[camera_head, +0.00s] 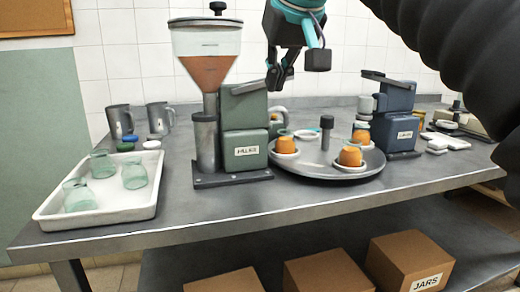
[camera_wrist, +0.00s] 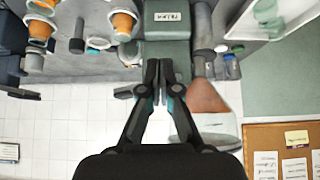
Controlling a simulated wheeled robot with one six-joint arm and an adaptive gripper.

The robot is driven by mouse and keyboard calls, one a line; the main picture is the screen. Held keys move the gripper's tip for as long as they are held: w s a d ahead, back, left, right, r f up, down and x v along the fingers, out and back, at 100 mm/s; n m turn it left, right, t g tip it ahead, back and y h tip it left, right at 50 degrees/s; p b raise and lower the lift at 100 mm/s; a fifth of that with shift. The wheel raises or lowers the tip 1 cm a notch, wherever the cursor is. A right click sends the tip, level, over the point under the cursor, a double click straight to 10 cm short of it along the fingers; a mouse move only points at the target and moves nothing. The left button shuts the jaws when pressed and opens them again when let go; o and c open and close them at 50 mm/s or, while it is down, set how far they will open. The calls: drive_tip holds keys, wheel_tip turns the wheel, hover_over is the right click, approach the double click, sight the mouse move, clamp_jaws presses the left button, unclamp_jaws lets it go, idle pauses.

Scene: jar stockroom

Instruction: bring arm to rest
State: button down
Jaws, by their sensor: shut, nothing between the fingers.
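My gripper (camera_head: 279,76) is shut and empty, hanging in the air above the back of the table, just above and behind the green filler machine (camera_head: 245,125). In the wrist view my gripper (camera_wrist: 160,70) shows its two fingers together, in front of the green machine (camera_wrist: 167,25). The arm comes down from the top of the head view, and part of it is out of frame. I cannot tell how far the fingertips are from the machine.
A hopper (camera_head: 207,65) of orange filling stands left of the green machine. A round tray (camera_head: 328,168) holds filled jars. A blue machine (camera_head: 393,120) stands at right. A white tray (camera_head: 98,215) holds empty jars at left. Cardboard boxes (camera_head: 410,262) sit below.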

drive_tip(key=s+d+f, duration=0.1)
drive_tip(key=d+f, duration=0.1)
drive_tip(key=f, duration=0.8)
drive_tip(key=s+d+f, duration=0.1)
drive_tip(key=d+f, duration=0.2)
drive_tip(key=f, duration=0.7)
drive_tip(key=s+d+f+m+g+h, duration=0.1)
drive_tip(key=s+d+f, duration=0.3)
drive_tip(key=s+f, duration=0.3)
drive_tip(key=s+d+f+m+h, duration=0.1)
drive_tip(key=s+d+f+m, duration=0.1)
drive_tip(key=s+d+f, duration=0.2)
drive_tip(key=s+f, duration=0.3)
drive_tip(key=f, duration=0.4)
drive_tip(key=shift+f+g, duration=0.35)
drive_tip(key=shift+g, duration=0.05)
